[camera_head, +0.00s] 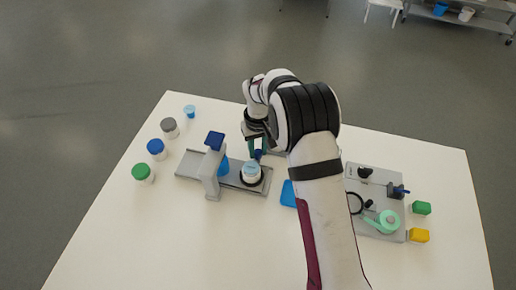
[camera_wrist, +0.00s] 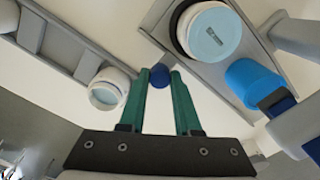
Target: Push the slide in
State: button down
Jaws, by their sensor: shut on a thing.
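The slide (camera_head: 264,187) is a grey plate on the grey filling station. It carries a white jar with a pale blue top (camera_head: 251,171) in a dark ring, which also shows in the wrist view (camera_wrist: 212,33). My gripper (camera_wrist: 160,76) has its two green fingers shut on a round blue knob (camera_wrist: 160,78) beside the slide plate. In the head view the knob (camera_head: 258,154) shows just below my fingers. A blue nozzle (camera_head: 223,167) hangs under the grey filler post (camera_head: 209,172), left of the jar. The nozzle (camera_wrist: 252,82) is apart from the jar in the wrist view.
Another white jar (camera_wrist: 110,88) shows in the wrist view.

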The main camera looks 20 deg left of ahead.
jog(key=shift+a, duration=0.15)
jog(key=a, duration=0.9)
jog(key=shift+a, duration=0.2)
jog(key=c, duration=0.6)
grip_release()
jog(key=shift+d, duration=0.1)
notch_tip(320, 180, up, 16)
jog(key=shift+f, duration=0.1)
